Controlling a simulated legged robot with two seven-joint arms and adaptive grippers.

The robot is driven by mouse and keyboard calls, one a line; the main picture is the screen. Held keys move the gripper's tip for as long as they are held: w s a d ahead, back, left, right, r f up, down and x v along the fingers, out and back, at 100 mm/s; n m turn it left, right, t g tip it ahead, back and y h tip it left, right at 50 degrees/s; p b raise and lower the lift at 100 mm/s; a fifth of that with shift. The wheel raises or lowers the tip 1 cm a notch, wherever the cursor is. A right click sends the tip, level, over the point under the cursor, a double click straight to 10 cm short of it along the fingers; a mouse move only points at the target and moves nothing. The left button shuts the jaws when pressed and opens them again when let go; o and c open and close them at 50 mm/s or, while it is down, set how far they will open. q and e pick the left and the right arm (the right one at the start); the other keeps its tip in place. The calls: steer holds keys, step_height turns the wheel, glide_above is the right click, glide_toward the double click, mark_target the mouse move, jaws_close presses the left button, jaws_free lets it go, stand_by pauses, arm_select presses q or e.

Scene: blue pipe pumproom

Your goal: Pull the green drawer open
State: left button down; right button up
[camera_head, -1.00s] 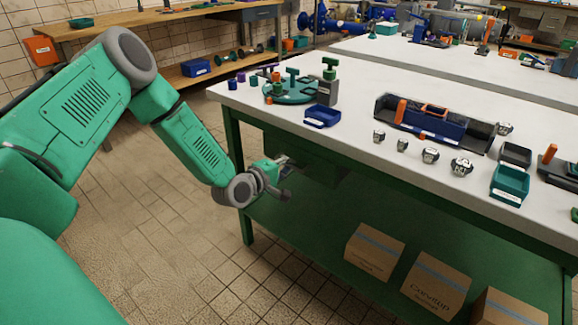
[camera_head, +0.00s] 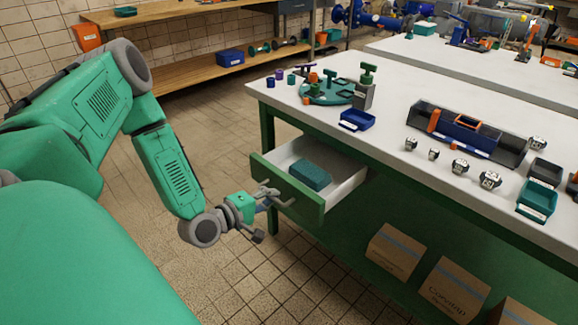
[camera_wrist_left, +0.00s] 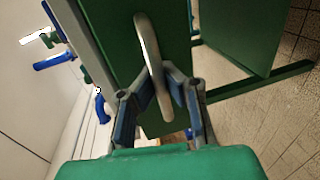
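The green drawer (camera_head: 288,187) under the near left part of the workbench stands well out of the bench, with its pale inside showing. A teal block (camera_head: 310,175) lies in it. My left gripper (camera_head: 268,195) is at the drawer front. In the left wrist view the fingertips (camera_wrist_left: 155,75) close in from both sides on the metal drawer handle (camera_wrist_left: 150,50), against the green front. The gripper looks shut on the handle. My right gripper is in neither view.
The white workbench top (camera_head: 390,110) carries a blue tray (camera_head: 357,120), a dark toolbox (camera_head: 468,133) and several small gauges. Cardboard boxes (camera_head: 397,252) stand on the green lower shelf. Tiled floor left of the drawer is clear.

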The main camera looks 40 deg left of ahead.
arm_select(q)
steer(key=shift+s+a+f, duration=0.1)
steer(key=shift+s, duration=0.95)
steer(key=shift+s+f, duration=0.1)
steer(key=shift+s, duration=0.9)
steer(key=c, duration=1.6)
jaws_free()
steer(key=shift+w, duration=0.1)
steer(key=v, duration=1.2)
steer(key=shift+a, duration=0.1)
